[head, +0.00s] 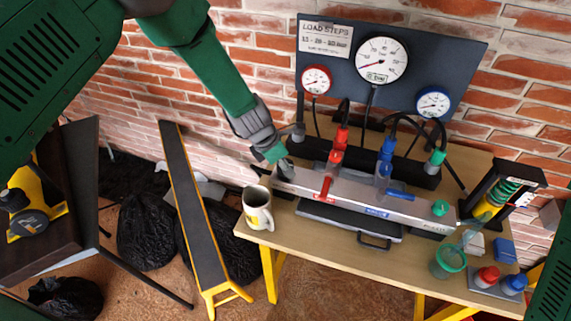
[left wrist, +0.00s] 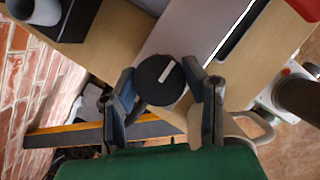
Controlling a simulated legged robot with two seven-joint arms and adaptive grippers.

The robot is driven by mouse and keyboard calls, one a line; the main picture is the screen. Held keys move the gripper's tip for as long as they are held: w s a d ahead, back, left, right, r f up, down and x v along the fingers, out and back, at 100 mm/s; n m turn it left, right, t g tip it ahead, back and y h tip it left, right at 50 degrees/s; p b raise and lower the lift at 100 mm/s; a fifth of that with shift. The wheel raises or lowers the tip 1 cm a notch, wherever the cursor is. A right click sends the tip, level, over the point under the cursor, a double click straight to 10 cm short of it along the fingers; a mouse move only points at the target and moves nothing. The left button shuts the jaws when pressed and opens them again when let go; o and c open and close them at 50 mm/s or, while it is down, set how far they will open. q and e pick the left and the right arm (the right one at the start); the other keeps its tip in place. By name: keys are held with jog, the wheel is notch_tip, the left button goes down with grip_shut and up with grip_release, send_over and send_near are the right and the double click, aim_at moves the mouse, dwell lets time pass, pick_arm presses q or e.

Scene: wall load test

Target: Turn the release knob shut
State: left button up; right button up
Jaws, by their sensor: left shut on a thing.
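The release knob (left wrist: 160,80) is round and black with a white pointer line. In the left wrist view the line points up and slightly right. It sits at the end of a pale metal block (left wrist: 190,35); the same block shows in the head view (head: 345,197). My left gripper (head: 277,160) is at the block's left end and hides the knob in the head view. In the left wrist view my left gripper (left wrist: 165,92) has one finger on each side of the knob and is shut on it. My right gripper is not in view.
A mug (head: 257,208) stands at the table's left edge, close to my left gripper. Red (head: 326,187) and blue (head: 400,195) levers and a green knob (head: 440,208) are on the block. A gauge panel (head: 420,65) stands behind.

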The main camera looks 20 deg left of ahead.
pick_arm(q)
jog(key=shift+w+r, duration=0.15)
jog(key=shift+m+h, duration=0.3)
jog(key=shift+m, duration=0.4)
jog(key=shift+w+m+g, duration=0.1)
jog(key=shift+m+g, duration=0.3)
jog(key=shift+m, duration=0.5)
jog(key=m, duration=0.2)
jog(key=m+g+b, duration=0.1)
jog(key=m, duration=0.1)
jog(key=shift+g+h, duration=0.3)
jog(key=shift+h, duration=0.1)
jog(key=m+g+b, duration=0.2)
jog(key=m, duration=0.3)
jog(key=shift+d+m, duration=0.1)
jog(key=shift+m, duration=0.3)
jog(key=shift+m+g+y+b, duration=0.4)
jog(key=shift+m+b, duration=0.3)
jog(key=shift+m, duration=0.55)
jog(key=shift+m+g+y+b, duration=0.3)
jog(key=shift+m+g+b, duration=0.3)
jog(key=shift+m, duration=0.65)
jog(key=o, duration=1.2)
jog(key=shift+c, duration=0.2)
